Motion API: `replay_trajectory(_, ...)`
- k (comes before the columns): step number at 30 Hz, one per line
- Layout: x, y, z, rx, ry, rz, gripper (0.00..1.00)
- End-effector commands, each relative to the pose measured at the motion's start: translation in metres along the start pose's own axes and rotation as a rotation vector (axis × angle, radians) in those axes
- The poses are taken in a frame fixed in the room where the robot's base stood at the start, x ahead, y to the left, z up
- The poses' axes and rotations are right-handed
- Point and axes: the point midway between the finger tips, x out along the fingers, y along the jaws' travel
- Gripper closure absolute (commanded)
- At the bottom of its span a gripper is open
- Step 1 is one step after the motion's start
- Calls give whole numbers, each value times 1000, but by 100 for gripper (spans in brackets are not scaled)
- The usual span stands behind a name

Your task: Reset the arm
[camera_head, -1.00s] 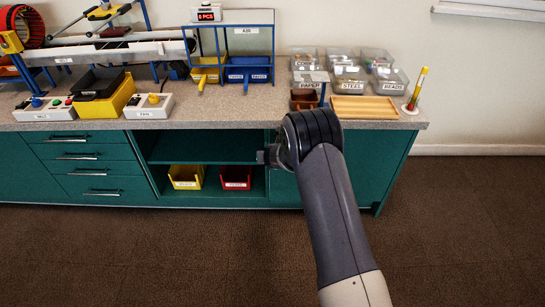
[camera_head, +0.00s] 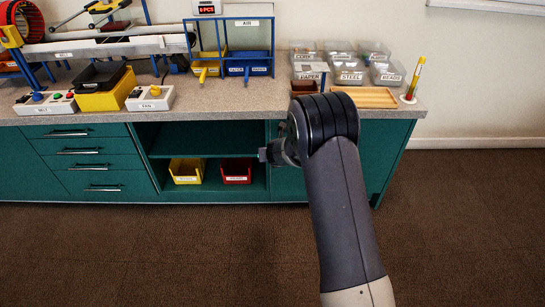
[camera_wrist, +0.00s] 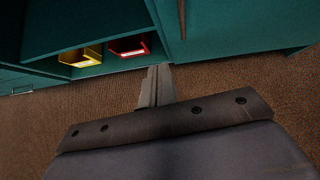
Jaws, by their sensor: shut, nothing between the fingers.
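My gripper (camera_head: 263,155) is at the end of my arm, in front of the open shelf of the green cabinet (camera_head: 340,180). It points left in the head view, and its fingers are together with nothing between them. In the wrist view the closed fingers of my gripper (camera_wrist: 157,86) point towards the cabinet, over the brown floor (camera_wrist: 230,80). No object touches the fingers. My forearm hides part of the cabinet's right side.
A yellow bin (camera_head: 186,171) and a red bin (camera_head: 236,171) stand on the lower shelf. The countertop (camera_head: 225,104) carries a wooden tray (camera_head: 365,98), clear labelled boxes (camera_head: 347,70), a yellow tube (camera_head: 415,78) and a control box (camera_head: 149,98). The floor in front is clear.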

Motion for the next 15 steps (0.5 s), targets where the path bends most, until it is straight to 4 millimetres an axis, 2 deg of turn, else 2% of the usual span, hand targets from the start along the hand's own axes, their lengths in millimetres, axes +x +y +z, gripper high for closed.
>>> replay_trajectory(3, -20, 1, 1, 0, -2, 0, 100)
replay_trajectory(9, -46, 3, 1, 1, -1, -1, 100)
replay_trajectory(15, -57, 4, 0, 1, 0, 0, 100)
